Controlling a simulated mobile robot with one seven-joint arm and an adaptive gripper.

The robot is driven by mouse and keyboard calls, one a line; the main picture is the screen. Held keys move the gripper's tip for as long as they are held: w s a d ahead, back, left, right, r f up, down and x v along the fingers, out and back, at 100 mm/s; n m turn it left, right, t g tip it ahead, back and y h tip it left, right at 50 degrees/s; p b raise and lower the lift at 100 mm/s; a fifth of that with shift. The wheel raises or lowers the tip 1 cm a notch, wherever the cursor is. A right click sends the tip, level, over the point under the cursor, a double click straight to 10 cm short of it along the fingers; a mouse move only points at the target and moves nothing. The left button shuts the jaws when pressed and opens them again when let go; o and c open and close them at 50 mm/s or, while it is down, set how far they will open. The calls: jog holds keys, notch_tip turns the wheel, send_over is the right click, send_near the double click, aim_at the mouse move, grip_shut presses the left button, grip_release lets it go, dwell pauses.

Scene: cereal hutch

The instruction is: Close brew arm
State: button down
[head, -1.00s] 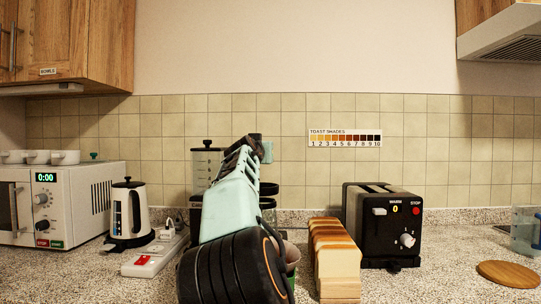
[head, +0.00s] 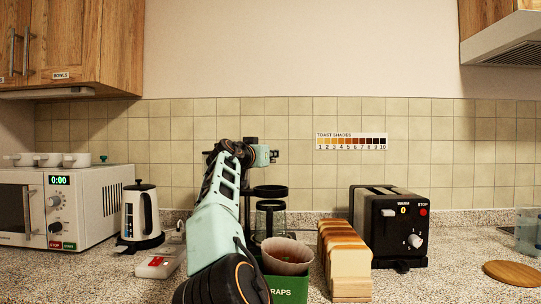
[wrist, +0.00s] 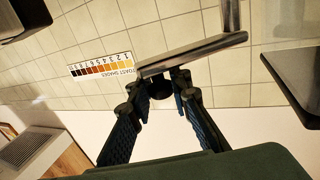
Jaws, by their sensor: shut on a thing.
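The coffee maker stands behind my arm in the head view, mostly hidden. Its dark round disc-like part (head: 270,191) shows above a dark glass carafe (head: 270,218). In the wrist view, my gripper (wrist: 167,84) has its two dark fingers closed in on a small dark piece by a flat grey bar (wrist: 195,53). I take this to be the brew arm, though its shape is partly hidden by the fingers. In the head view, my fingers cannot be made out; my wrist is raised above and behind the disc.
A paper-lined cup or filter (head: 287,256) sits over a green scraps bin (head: 287,291). Sliced bread (head: 347,262) and a black toaster (head: 390,228) stand to the right.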

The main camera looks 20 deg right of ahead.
jog(key=shift+a, duration=0.1)
jog(key=c, duration=1.7)
grip_release()
jog(key=shift+c, duration=0.2)
jog(key=shift+s, duration=0.1)
jog(key=v, duration=1.2)
